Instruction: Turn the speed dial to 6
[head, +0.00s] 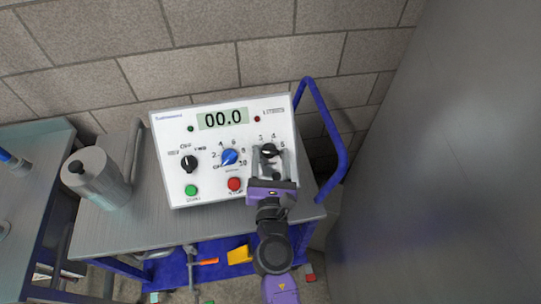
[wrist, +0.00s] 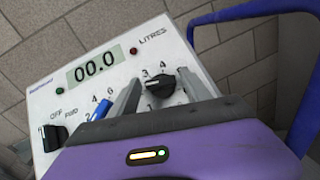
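The white control panel (head: 212,180) stands tilted on a grey cart. A blue dial (head: 230,157) with numbers around it sits in the middle; part of it shows in the wrist view (wrist: 100,110). To its right is a black numbered dial (head: 268,150), also seen in the wrist view (wrist: 160,87). I cannot read which is labelled speed. My gripper (head: 271,156) is at the black right dial. In the wrist view its fingers (wrist: 159,88) are spread on either side of this dial, with a gap at the left. Contact at the right is unclear. My gripper hides the dial's lower numbers.
A black OFF/FWD/REV knob (head: 190,163), a green button (head: 191,190) and a red button (head: 234,184) share the panel. The display (head: 222,119) reads 00.0. A metal canister (head: 97,180) stands at left. A blue rail (head: 330,130) and grey wall (head: 450,170) bound the right.

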